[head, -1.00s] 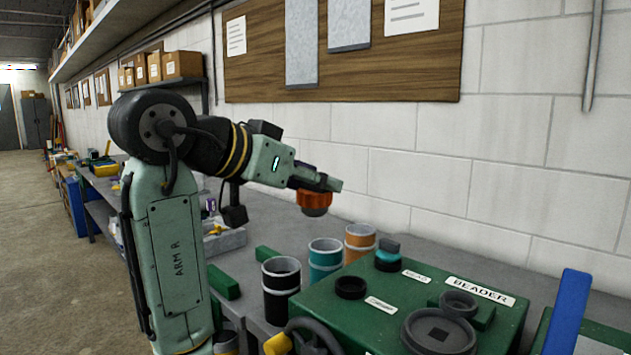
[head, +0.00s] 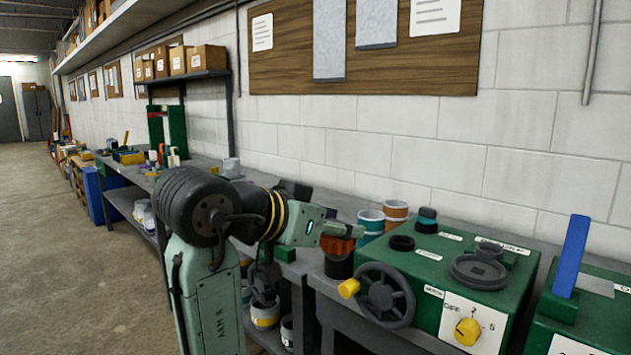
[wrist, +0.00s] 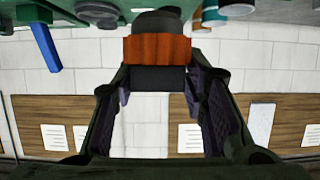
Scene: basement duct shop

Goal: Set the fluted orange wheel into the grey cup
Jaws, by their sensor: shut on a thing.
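In the wrist view, which is upside down, the orange band (wrist: 157,48) and a black hub (wrist: 150,78) lie between the fingertips of my gripper (wrist: 157,74). A dark grey cup (head: 340,268) stands on the bench, directly below the wheel in the head view. The wheel hides most of its rim, and I cannot tell whether they touch. Low dark rings (head: 401,243) sit on the green beader; I cannot tell if one is a cup.
A teal cup (head: 370,222) and an orange cup (head: 396,211) stand behind the wheel. The green beader (head: 425,262) is to the right, with a teal-topped piece (head: 427,217), a handwheel (head: 386,295) and a yellow knob (head: 467,332). A blue lever (head: 571,255) rises at far right.

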